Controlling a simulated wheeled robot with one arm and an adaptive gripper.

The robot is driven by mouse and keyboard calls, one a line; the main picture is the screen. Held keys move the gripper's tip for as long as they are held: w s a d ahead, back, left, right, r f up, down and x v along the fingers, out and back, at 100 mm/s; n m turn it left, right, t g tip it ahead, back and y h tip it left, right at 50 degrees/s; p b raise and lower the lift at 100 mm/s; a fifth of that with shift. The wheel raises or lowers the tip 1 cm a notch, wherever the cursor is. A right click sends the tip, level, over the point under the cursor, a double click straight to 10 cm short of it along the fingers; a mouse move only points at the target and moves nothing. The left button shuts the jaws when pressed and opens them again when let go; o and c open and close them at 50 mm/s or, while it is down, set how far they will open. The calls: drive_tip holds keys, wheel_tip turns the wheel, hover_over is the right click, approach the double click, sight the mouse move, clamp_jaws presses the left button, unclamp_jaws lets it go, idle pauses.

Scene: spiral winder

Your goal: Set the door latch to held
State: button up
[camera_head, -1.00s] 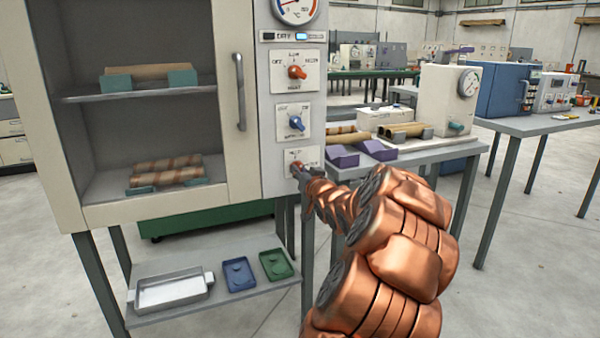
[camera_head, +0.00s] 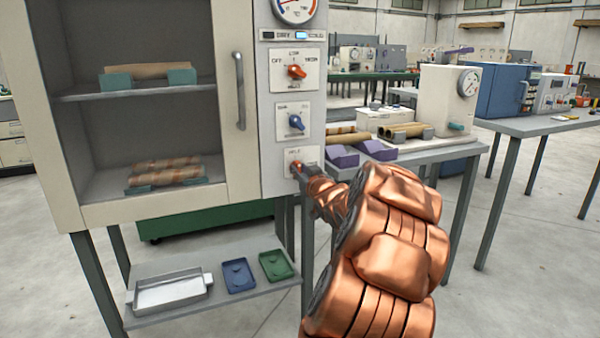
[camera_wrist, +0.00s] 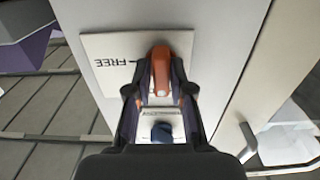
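The door latch is a red-orange knob (camera_head: 296,167) on the lowest label plate (camera_head: 303,154) of the cabinet's right-hand panel. My gripper (camera_wrist: 161,78) is at this knob, its dark fingers on both sides of the knob (camera_wrist: 161,70) and apparently closed on it. In the wrist view the FREE label (camera_wrist: 119,62) and its mark lie left of the knob. The knob's long side runs up and down there, not toward FREE. The other label is hidden by my fingers in that view. The cabinet door (camera_head: 241,140) looks shut.
A blue knob (camera_head: 296,122) and an orange knob (camera_head: 296,72) sit above the latch, below a dial gauge (camera_head: 297,8). The vertical door handle (camera_head: 239,92) stands out to the left. A side table (camera_head: 440,152) with purple blocks and rolls is close on the right.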

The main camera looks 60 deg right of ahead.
drive_tip(key=o, duration=0.3)
drive_tip(key=shift+s+a, duration=0.1)
drive_tip(key=v, duration=1.1)
drive_tip(key=shift+s+a, duration=0.25)
drive_tip(key=shift+s, duration=0.05)
idle(0.4)
